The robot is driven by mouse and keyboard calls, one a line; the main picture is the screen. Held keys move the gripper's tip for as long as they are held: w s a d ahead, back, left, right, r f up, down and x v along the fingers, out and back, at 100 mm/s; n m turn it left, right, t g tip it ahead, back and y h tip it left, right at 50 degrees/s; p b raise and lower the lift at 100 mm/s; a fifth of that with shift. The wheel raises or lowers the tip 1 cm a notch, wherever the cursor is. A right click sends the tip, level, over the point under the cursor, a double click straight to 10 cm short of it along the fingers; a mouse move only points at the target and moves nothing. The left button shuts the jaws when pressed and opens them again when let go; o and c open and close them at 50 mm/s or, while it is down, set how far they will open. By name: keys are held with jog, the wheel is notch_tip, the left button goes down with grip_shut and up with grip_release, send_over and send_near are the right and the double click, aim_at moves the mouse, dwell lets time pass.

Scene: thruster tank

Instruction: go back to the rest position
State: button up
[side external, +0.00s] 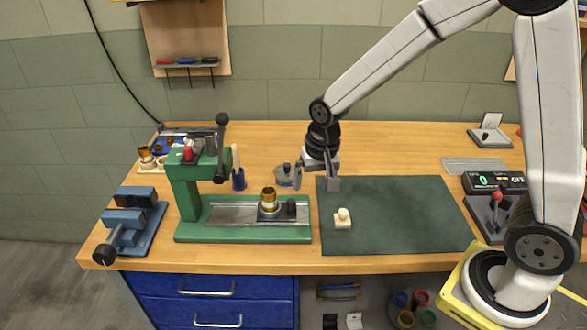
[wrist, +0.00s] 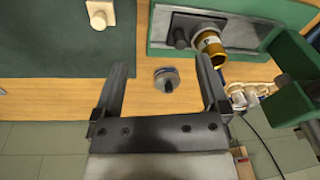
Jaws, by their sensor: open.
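My gripper (side external: 316,180) is open and empty above the workbench, near the left edge of the dark green mat. In the wrist view my gripper (wrist: 165,85) shows its two fingers spread wide apart. A round grey metal part (wrist: 167,79) appears between the fingers in that view and lies on the wooden top below. The same metal part (side external: 285,175) is just left of my gripper in the side view, partly behind it. My arm reaches in from the right, bent at the elbow.
A green press (side external: 190,200) stands left, with a brass cup (side external: 268,197) on its base. A cream block with a knob (side external: 343,218) sits on the mat (side external: 400,215). A blue vise (side external: 130,222) is at far left. A display box (side external: 490,182) is at right. Most of the mat is clear.

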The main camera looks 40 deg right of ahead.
jog(key=s+d+n+t, duration=0.1)
jog(key=s+d+n, duration=0.1)
jog(key=s+n, duration=0.4)
jog(key=s, duration=0.5)
jog(key=shift+s+f, duration=0.15)
jog(key=shift+f, duration=0.1)
dwell(0.4)
